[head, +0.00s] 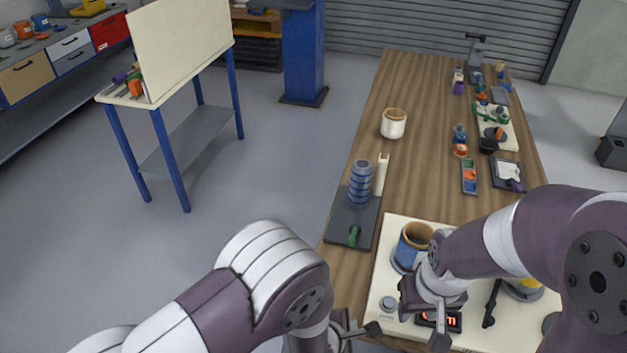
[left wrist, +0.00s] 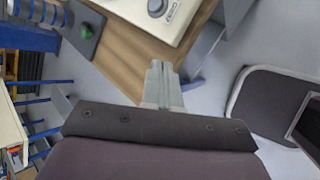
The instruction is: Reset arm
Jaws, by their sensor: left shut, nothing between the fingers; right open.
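My left gripper (head: 358,331) is low in the head view, beside the near left edge of the wooden table (head: 424,100). In the left wrist view its fingers (left wrist: 157,72) are together with nothing between them. My right gripper (head: 420,326) is open and empty over the white board (head: 391,234) at the table's near end, close to a small display with red digits (head: 450,322).
A white cup (head: 393,123) is further back. Small tools and trays line the table's right side. The floor left of the table is clear up to a blue-legged stand (head: 177,160).

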